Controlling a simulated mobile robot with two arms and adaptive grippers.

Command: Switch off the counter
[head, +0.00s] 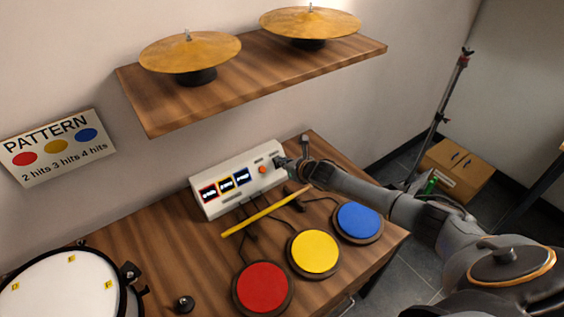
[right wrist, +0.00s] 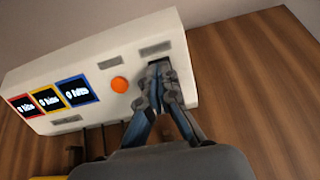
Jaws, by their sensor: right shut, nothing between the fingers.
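The counter (head: 239,179) is a white box on the wooden table, with red, yellow and blue framed displays on its face. The displays are lit; in the right wrist view (right wrist: 106,68) the text is small, and the blue one seems to read "0 hits". An orange round button (right wrist: 120,85) sits right of the displays. My right gripper (right wrist: 158,72) is shut and empty, its fingertips at a dark switch area on the right end of the counter's face. The fingertips hide most of that spot. In the head view my right gripper (head: 279,162) reaches in from the right. My left gripper is out of view.
A yellow stick (head: 265,212) lies in front of the counter. Red (head: 263,287), yellow (head: 314,251) and blue (head: 358,220) pads stand near the table's front. A drum (head: 62,290) is at lower left. A shelf (head: 250,75) with two cymbals hangs above. A pattern sign (head: 58,147) is on the wall.

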